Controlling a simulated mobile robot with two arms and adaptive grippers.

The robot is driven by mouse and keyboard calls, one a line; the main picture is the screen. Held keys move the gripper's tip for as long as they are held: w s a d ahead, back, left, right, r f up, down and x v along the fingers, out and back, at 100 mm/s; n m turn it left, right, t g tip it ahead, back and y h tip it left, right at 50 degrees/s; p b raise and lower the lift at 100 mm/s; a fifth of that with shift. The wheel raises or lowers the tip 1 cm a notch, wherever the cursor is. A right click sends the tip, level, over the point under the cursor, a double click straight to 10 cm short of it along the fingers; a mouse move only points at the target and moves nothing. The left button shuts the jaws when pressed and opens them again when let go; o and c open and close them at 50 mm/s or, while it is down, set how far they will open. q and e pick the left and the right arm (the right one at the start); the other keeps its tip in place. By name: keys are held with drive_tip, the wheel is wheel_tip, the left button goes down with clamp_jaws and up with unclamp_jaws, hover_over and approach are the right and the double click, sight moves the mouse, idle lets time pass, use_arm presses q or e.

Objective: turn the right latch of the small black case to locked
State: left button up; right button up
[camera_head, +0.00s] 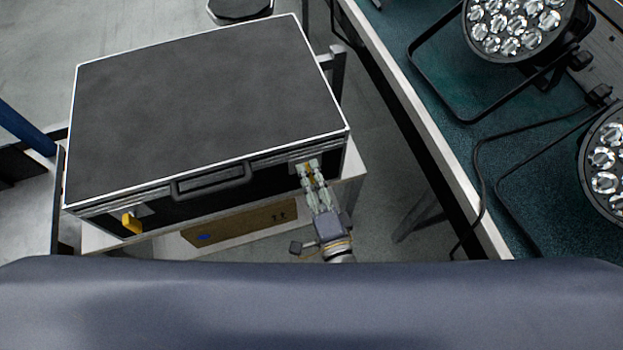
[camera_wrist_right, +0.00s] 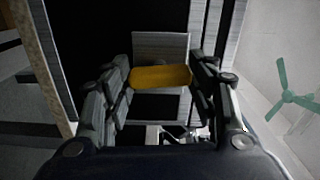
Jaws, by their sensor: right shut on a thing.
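The small black case (camera_head: 210,95) with pale metal edges lies closed on a white stand. Its front faces me, with a handle (camera_head: 210,180) in the middle. The yellow left latch (camera_head: 131,222) shows at the front left. My right gripper (camera_head: 312,175) is at the front right of the case, shut on the yellow right latch. In the right wrist view the right latch (camera_wrist_right: 161,77) lies crosswise between the two fingers, in front of its metal plate (camera_wrist_right: 160,46). In the head view the fingers mostly hide this latch. My left gripper is not in view.
A table with a green top (camera_head: 440,65) stands to the right, carrying par cans (camera_head: 515,25) with black brackets and a cable. A brown box (camera_head: 240,222) lies on the stand's lower part, below the case. Grey floor shows between stand and table.

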drive_tip(key=shift+m, duration=0.7)
drive_tip(key=o, duration=1.1)
drive_tip(key=shift+c, duration=0.2)
drive_tip(key=shift+s, duration=0.2)
drive_tip(key=v, duration=1.1)
drive_tip(key=shift+s, duration=0.2)
drive_tip(key=shift+d, duration=0.1)
